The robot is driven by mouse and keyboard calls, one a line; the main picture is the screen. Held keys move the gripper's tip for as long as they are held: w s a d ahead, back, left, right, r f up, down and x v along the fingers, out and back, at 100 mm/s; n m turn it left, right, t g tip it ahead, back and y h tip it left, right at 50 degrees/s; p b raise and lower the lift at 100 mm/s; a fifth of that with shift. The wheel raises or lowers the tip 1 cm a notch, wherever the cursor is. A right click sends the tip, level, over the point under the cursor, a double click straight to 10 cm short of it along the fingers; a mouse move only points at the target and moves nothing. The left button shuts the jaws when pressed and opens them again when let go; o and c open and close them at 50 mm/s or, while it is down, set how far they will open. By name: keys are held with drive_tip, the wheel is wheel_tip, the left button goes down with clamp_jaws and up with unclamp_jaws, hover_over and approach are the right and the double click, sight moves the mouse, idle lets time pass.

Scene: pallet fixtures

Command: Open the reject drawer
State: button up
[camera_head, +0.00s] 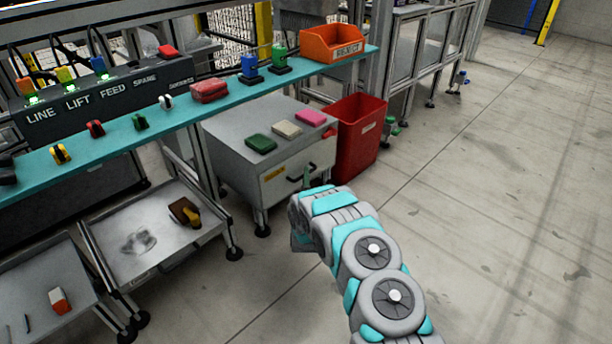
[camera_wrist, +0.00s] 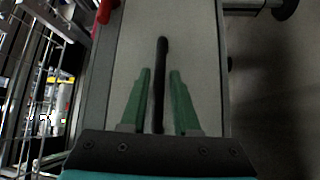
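A grey cabinet (camera_head: 228,150) under the teal shelf has a drawer front (camera_head: 280,188) with a dark bar handle (camera_head: 296,178) and a small yellow label, too small to read. The drawer looks shut. In the wrist view the black handle (camera_wrist: 161,60) runs lengthwise between the two green fingers of my gripper (camera_wrist: 160,73). The fingers are open, one on each side of the bar, with a gap visible on both sides. In the head view my gripper (camera_head: 306,175) is at the drawer front, mostly hidden behind my wrist.
A red bin (camera_head: 360,138) stands just right of the cabinet. Green, cream and pink blocks lie on the cabinet top. An orange bin (camera_head: 338,45) marked REJECT sits on the teal shelf (camera_head: 130,139). Low trolleys (camera_head: 150,236) stand left. The floor in front and right is clear.

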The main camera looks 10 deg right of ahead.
drive_tip(key=shift+w+d+r, duration=0.15)
drive_tip(key=shift+w, duration=0.6)
clamp_jaws()
idle(1.0)
